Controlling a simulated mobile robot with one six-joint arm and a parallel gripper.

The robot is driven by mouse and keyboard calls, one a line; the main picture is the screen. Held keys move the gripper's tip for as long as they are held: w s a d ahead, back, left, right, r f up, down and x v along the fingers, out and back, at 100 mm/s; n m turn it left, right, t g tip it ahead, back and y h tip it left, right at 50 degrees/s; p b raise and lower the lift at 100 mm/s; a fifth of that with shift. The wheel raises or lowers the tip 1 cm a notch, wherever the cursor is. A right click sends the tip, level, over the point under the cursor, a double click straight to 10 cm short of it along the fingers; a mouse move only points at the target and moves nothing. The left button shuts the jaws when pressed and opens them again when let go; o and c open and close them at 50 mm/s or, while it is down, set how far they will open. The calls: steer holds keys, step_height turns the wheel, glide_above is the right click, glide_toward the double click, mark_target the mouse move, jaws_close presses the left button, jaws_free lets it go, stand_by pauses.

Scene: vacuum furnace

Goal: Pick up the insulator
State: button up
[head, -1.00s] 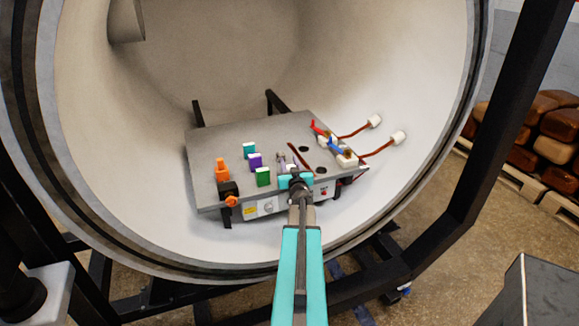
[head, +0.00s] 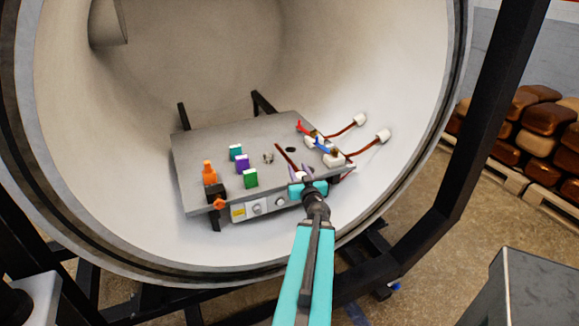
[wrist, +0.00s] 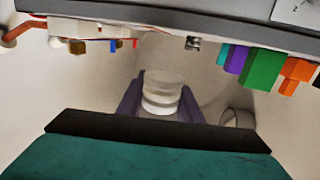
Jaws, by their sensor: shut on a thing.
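The insulator (wrist: 161,92) is a white, ribbed, rounded cylinder. In the wrist view it sits between the two purple fingers of my gripper (wrist: 160,106), which is shut on it. In the head view my gripper (head: 301,173) is over the front right part of the grey plate (head: 215,150), with a little of the white insulator showing between the fingers. In the wrist view the insulator appears clear of the plate. The teal gripper body hides part of the plate's front edge. The head view does not show the exact height.
The plate carries an orange part (head: 209,172), teal, purple and green (head: 250,179) blocks, a small metal fitting (head: 268,157), a dark hole (head: 291,150) and a dark red rod. Red and blue levers and white-ended cables (head: 383,136) are at right. The round chamber wall (head: 400,70) surrounds everything.

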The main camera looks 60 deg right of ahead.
steer(key=shift+s+a+r+p, duration=0.25)
steer(key=shift+s+p, duration=0.25)
steer(key=shift+s, duration=0.1)
steer(key=shift+s+a+f+p, duration=0.1)
steer(key=shift+s+a+p, duration=0.15)
steer(key=shift+s+p, duration=0.4)
steer(key=shift+s, duration=0.15)
